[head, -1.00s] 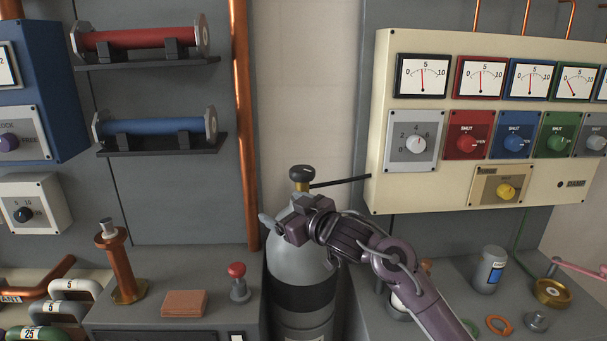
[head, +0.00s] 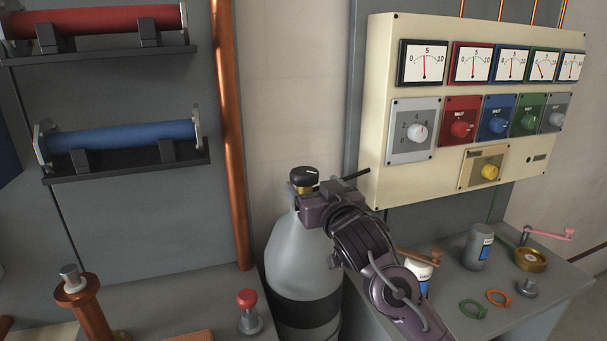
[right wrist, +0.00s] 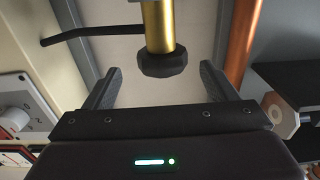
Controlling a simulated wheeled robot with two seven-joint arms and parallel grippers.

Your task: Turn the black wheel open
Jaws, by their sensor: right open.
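The black wheel (head: 304,176) sits on the brass valve neck (head: 305,189) on top of the grey gas cylinder (head: 300,262). My right gripper (head: 308,190) is open at the height of the valve neck, just below the wheel in the head view. In the right wrist view the wheel (right wrist: 162,64) and the brass neck (right wrist: 158,25) appear between the two spread fingers, with a gap on each side. I cannot tell how far the fingertips reach around the wheel. My left gripper is not in view.
A copper pipe (head: 230,150) runs up left of the cylinder. A cream meter panel (head: 380,150) stands to the right. A thin dark rod (head: 356,174) reaches from the valve toward the panel. A red knob (head: 247,298) stands on the left bench. Loose rings lie on the right bench.

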